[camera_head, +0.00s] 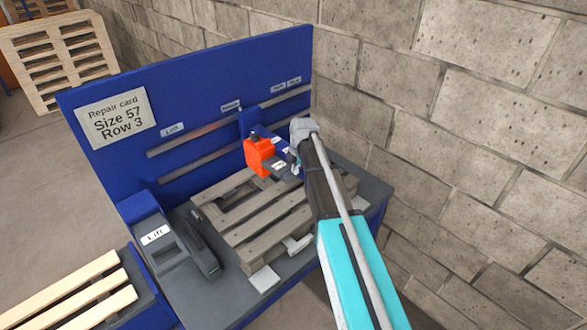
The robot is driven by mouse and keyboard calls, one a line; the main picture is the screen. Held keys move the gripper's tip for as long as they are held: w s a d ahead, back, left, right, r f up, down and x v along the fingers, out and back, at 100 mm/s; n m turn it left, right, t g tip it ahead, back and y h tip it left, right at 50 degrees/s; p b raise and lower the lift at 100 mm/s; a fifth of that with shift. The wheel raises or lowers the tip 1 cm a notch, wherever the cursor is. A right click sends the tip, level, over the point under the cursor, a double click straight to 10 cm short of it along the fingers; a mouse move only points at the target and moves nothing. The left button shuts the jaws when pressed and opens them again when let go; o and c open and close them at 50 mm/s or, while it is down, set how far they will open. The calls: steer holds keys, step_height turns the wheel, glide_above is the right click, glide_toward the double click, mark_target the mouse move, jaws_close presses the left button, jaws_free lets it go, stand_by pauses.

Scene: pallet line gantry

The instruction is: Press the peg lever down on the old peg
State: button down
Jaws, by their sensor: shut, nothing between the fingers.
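An orange block (258,154) with a small dark knob on top stands at the back of the pallet (270,222), against a blue upright. A blue part with small white labels (279,164) is just right of it. My arm reaches in from the lower right, and its grey wrist (304,129) is above the pallet's back right corner. My gripper (293,163) is small and partly hidden by the arm, close to the labelled part; it is shut and empty. I cannot tell whether it touches anything. I cannot make out the peg lever or the old peg for certain.
A grey "Lift" unit (160,240) stands left of the pallet. Pale slats (80,300) are at lower left. A block wall (480,130) closes the right side.

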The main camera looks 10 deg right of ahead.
step_height(320, 180, up, 7)
steer(key=s+d+p, duration=0.1)
steer(key=s+p, duration=0.1)
steer(key=p, duration=0.4)
stand_by(0.7)
steer(key=s+f+m+b, duration=0.4)
steer(key=s+m, duration=0.3)
steer(key=m, duration=0.1)
steer(key=s+a+f+m+g+b, duration=0.1)
steer(key=s+f+m+b, duration=0.3)
steer(key=s+m, duration=0.4)
steer(key=s+a+f+m+g+h+b, duration=0.1)
steer(key=s+f+m+b, duration=0.3)
steer(key=s+m, duration=0.4)
steer(key=shift+s+f, duration=0.25)
stand_by(0.4)
